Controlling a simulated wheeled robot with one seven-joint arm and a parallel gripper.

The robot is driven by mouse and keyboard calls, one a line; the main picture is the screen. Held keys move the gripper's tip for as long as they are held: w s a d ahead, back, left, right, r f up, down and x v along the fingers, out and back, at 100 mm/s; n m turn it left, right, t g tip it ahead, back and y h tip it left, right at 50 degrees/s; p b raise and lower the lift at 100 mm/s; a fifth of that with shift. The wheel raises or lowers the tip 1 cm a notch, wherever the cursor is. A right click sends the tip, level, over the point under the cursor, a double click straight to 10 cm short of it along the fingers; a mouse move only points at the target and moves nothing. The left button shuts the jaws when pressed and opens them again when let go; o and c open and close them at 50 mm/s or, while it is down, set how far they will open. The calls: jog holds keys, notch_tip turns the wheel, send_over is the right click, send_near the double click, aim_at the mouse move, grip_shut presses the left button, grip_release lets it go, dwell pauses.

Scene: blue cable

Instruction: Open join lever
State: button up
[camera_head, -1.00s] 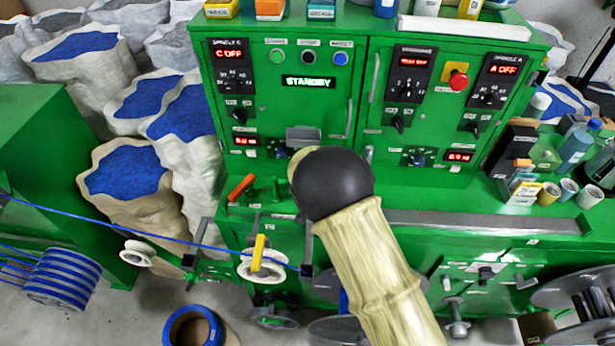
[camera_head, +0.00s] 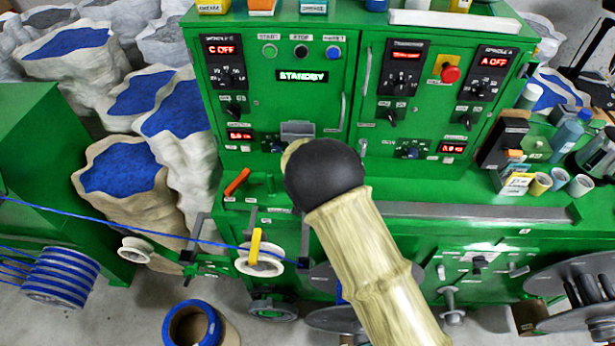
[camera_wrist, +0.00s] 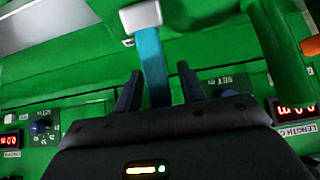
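In the wrist view a blue lever-like bar (camera_wrist: 153,68) with a pale grey block (camera_wrist: 141,16) at its upper end stands between the two dark fingers of my gripper (camera_wrist: 160,80). My gripper is open, with a visible gap between the bar and at least the left finger. Contact on the right side is unclear. No label marks the bar as the join lever. In the head view my dark wrist hides the fingers and the bar; a grey block (camera_head: 297,130) shows just above it on the green machine (camera_head: 300,105).
An orange handle (camera_head: 237,182) sits left of my wrist; it seems to show at the wrist view's right edge (camera_wrist: 311,45). A yellow lever (camera_head: 256,245) stands at a white pulley carrying the blue cable (camera_head: 120,218). Bottles and cups (camera_head: 560,178) crowd the right ledge.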

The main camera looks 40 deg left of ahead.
jog(key=shift+s+r, duration=0.1)
jog(key=b+v, duration=0.1)
jog(key=v, duration=1.6)
jog(key=w+d+f+m+g+h+b, duration=0.15)
jog(key=w+d, duration=0.25)
jog(key=d, duration=0.8)
jog(key=w+d+m+g+h+b, duration=0.1)
jog(key=w+d+m+b, duration=0.15)
jog(key=d, duration=1.05)
jog(key=s+d+m+g+h+b, duration=0.1)
jog(key=s+d, duration=0.3)
jog(key=d, duration=0.6)
jog(key=s+d+m+g+h+b, duration=0.1)
jog(key=s+d, duration=0.3)
jog(key=d, duration=0.7)
jog(key=shift+f, duration=0.45)
